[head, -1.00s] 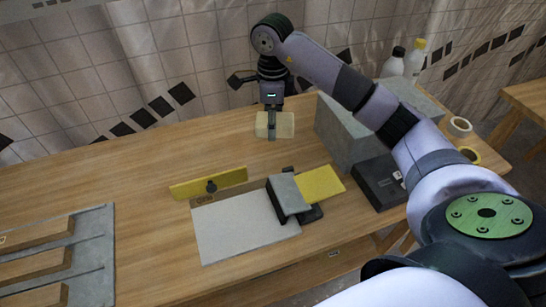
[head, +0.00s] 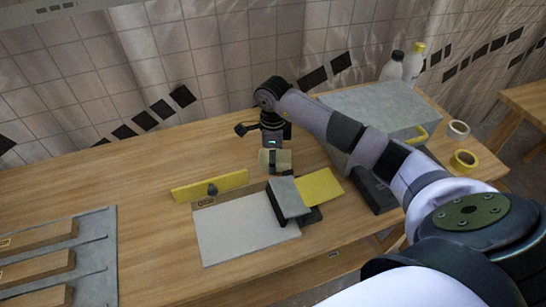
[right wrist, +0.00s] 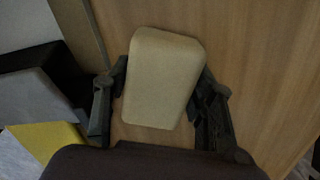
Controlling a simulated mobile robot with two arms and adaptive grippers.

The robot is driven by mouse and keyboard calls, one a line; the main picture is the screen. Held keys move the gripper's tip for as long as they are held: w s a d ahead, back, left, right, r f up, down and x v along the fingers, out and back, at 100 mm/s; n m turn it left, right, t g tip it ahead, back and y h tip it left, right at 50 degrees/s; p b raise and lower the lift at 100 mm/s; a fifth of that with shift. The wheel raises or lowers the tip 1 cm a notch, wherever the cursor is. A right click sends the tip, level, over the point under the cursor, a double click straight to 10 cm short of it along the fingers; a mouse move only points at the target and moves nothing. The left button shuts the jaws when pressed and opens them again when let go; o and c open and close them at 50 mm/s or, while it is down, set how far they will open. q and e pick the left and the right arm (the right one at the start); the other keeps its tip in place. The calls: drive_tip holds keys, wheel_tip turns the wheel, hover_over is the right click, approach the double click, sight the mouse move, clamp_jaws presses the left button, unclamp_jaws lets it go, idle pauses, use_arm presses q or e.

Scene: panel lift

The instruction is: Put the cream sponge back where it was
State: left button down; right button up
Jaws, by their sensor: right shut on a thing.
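The cream sponge (head: 283,161) is held by my right gripper (head: 273,159) above the wooden table, just behind the grey block and the yellow sheet. In the right wrist view the sponge (right wrist: 160,75) sits between the two dark fingers of the right gripper (right wrist: 160,95), which is shut on it. Bare wood shows around and beneath it there. How far the sponge is above the table is hard to tell. My left gripper is not in view.
A grey block (head: 288,197) on a dark base stands beside a yellow sheet (head: 322,186) and a pale board (head: 240,232). A yellow strip with a knob (head: 211,187) lies behind the board. A large grey case (head: 380,108) stands right. Bare table (head: 120,170) lies left.

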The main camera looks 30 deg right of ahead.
drive_tip(key=shift+f, duration=0.2)
drive_tip(key=o, duration=0.8)
drive_tip(key=shift+r, duration=0.1)
drive_tip(key=shift+r, duration=0.15)
wheel_tip(320, 180, up, 12)
drive_tip(key=shift+b, duration=0.95)
